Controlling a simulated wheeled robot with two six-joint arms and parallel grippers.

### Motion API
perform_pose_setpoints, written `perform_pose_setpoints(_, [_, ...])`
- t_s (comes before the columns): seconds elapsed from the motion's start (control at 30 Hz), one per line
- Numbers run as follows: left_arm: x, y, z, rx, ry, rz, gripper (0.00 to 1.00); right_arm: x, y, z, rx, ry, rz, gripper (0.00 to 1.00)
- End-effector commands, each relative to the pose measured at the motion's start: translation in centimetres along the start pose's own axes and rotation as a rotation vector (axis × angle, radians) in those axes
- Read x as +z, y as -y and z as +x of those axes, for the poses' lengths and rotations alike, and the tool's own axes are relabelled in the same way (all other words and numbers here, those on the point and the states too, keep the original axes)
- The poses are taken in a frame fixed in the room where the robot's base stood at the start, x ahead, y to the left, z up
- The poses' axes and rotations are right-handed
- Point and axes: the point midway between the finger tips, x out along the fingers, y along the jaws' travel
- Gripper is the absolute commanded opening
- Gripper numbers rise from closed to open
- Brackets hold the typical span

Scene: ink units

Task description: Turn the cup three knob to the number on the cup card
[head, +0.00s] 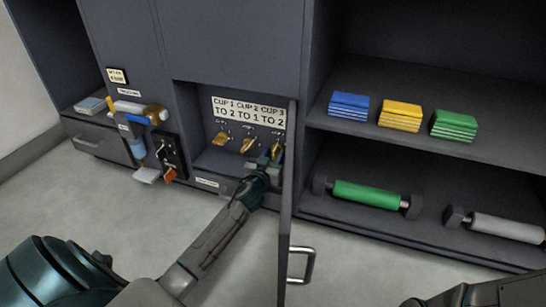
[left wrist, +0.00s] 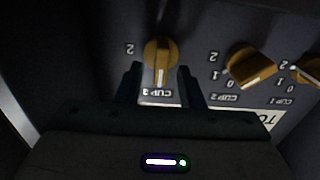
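The cup card (head: 248,112) above the knobs reads CUP 1 TO 2, CUP 2 TO 1, CUP 3 TO 2. The yellow cup three knob (head: 277,152) is the rightmost of three in the recess. In the left wrist view the cup three knob (left wrist: 160,53) has its white mark pointing at the CUP 3 label; a 2 is printed to its left. My left gripper (head: 268,163) is at this knob, its open fingers apart on either side of the knob's near end. Contact cannot be told. My right gripper is out of view.
An open door (head: 287,210) with a metal handle (head: 300,265) stands just right of my left gripper. The cup two knob (head: 248,144) and cup one knob (head: 221,138) are to the left. Shelves at right hold coloured blocks (head: 400,115) and rollers (head: 366,195).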

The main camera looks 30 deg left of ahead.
Motion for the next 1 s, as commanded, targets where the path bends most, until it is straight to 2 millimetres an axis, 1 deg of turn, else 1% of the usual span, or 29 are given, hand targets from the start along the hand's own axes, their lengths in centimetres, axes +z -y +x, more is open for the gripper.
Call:
perform_pose_setpoints(0.13, [0.03,0.0,0.66,0.0,0.001,-0.002,0.35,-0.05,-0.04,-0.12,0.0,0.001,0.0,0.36])
perform_pose_setpoints(0.37, [-0.01,0.0,0.71,0.0,0.0,-0.001,0.35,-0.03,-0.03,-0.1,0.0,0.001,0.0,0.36])
perform_pose_setpoints(0.4, [0.0,0.0,0.7,0.0,0.0,-0.001,0.31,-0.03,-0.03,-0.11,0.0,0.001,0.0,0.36])
perform_pose_setpoints(0.47, [0.0,0.0,0.7,0.0,0.0,-0.001,0.19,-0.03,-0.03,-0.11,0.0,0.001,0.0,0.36])
perform_pose_setpoints(0.5, [0.0,0.0,0.69,0.0,0.0,-0.001,0.11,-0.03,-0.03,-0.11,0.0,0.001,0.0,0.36])
perform_pose_setpoints(0.57, [0.0,0.01,0.69,0.0,0.0,-0.001,0.0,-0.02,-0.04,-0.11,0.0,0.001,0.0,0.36])
perform_pose_setpoints(0.8, [-0.01,-0.01,0.68,0.0,0.0,0.006,0.0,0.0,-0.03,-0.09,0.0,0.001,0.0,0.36])
perform_pose_setpoints(1.0, [-0.02,-0.08,0.68,0.0,0.001,0.063,0.0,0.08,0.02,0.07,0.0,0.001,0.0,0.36])
